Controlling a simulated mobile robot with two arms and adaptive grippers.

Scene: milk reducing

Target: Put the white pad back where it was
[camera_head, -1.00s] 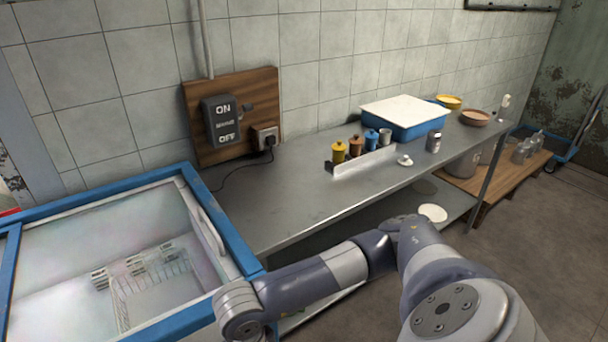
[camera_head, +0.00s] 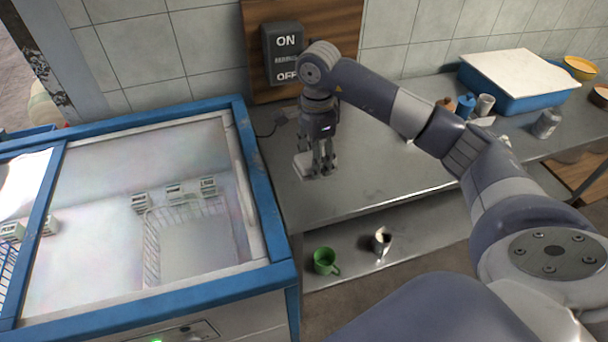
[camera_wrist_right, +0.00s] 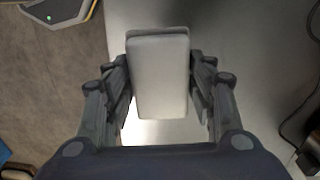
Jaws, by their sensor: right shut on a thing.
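The white pad (camera_head: 302,165) is a small pale block with rounded corners. It is at the left end of the steel table (camera_head: 375,178), beside the freezer's blue frame. My right gripper (camera_head: 322,172) points down there, shut on the pad. In the right wrist view the pad (camera_wrist_right: 158,75) sits between the two fingers (camera_wrist_right: 160,88) of that gripper. I cannot tell whether the pad touches the table. My left gripper is not in view.
The freezer (camera_head: 255,180) with a glass lid stands left of the table. A switch board (camera_head: 350,25) is on the wall behind my arm. A green mug (camera_head: 325,261) and a metal cup (camera_head: 382,241) stand on the lower shelf. A blue bin (camera_head: 520,92) stands farther right.

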